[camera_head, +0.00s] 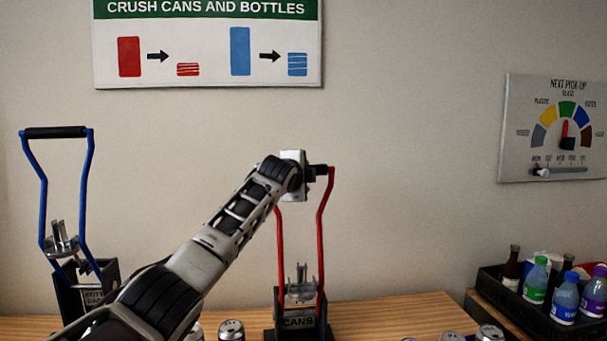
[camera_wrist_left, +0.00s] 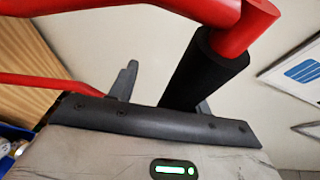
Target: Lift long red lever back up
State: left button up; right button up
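The long red lever (camera_head: 322,222) stands upright on the can crusher (camera_head: 299,320), which is labelled CANS. Its two red arms rise to a black handle at the top, mostly hidden by my left wrist in the head view. My left gripper (camera_head: 316,173) is up at that handle. In the left wrist view, the black handle (camera_wrist_left: 205,68) and red lever arm (camera_wrist_left: 140,8) are close to my left gripper (camera_wrist_left: 163,92). Its fingers are spread, with a gap between one finger and the handle; contact cannot be told. My right gripper is out of view.
A blue-levered bottle crusher (camera_head: 88,210) stands at the left, its lever raised. A can (camera_head: 231,330) stands on the wooden table (camera_head: 385,312) left of the CANS crusher. More cans (camera_head: 489,333) show at the front right. A black crate (camera_head: 497,284) of bottles sits at the right.

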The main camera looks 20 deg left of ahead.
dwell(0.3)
pick_arm(q)
jog(key=shift+s, duration=0.15)
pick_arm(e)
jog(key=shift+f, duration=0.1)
pick_arm(q)
jog(key=b+v, duration=0.5)
jog(key=v, duration=1)
jog(key=shift+s, duration=0.3)
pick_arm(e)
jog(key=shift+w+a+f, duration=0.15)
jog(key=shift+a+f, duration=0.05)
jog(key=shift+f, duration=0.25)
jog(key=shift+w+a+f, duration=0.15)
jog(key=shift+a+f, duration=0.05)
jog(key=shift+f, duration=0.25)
pick_arm(q)
jog(key=shift+d+r, duration=0.1)
